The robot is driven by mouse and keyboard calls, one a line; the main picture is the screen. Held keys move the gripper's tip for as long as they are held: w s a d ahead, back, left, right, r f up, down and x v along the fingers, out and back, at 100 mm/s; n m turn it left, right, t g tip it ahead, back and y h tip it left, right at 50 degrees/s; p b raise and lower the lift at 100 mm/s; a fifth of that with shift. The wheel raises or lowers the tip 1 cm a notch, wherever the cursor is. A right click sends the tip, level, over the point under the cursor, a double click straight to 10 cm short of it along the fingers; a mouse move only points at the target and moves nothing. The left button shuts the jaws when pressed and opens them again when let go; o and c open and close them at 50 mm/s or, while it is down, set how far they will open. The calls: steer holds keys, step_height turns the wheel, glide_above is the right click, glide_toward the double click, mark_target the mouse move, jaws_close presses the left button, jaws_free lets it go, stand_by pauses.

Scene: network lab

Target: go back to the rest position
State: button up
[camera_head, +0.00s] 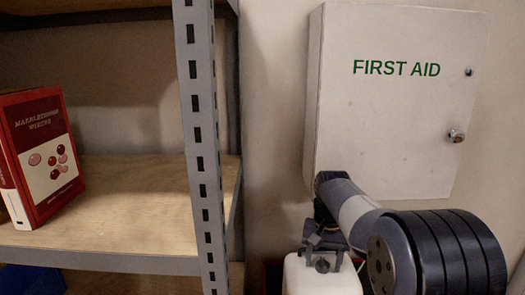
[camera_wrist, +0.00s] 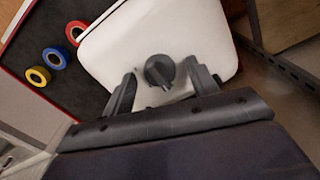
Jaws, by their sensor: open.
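My gripper (camera_head: 326,248) is low at the lower middle of the head view, in front of the wall and below the first aid cabinet. It also shows in the wrist view (camera_wrist: 162,84), with its two dark fingers apart. A white container (camera_head: 318,278) with a dark cap (camera_head: 322,265) is right at the fingers. In the wrist view the dark cap (camera_wrist: 159,70) of the white container (camera_wrist: 110,47) appears between the open fingertips. I cannot tell whether the fingers touch it. The container's lower part is cut off in the head view.
A white first aid cabinet (camera_head: 395,120) hangs on the wall behind my arm. A metal shelf post (camera_head: 204,150) stands left, with a red book (camera_head: 42,155) on the wooden shelf (camera_head: 135,190). Red, blue and yellow tape rolls (camera_wrist: 55,59) lie on a dark surface (camera_wrist: 92,88).

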steer(key=m+b, duration=0.1)
steer(key=m, duration=0.3)
steer(key=shift+f+b, duration=0.15)
steer(key=shift+b, duration=0.2)
steer(key=m+b, duration=0.2)
steer(key=m, duration=0.2)
steer(key=shift+m+b, duration=0.35)
steer(key=shift+m, duration=0.05)
step_height(320, 180, up, 11)
steer(key=shift+p, duration=0.35)
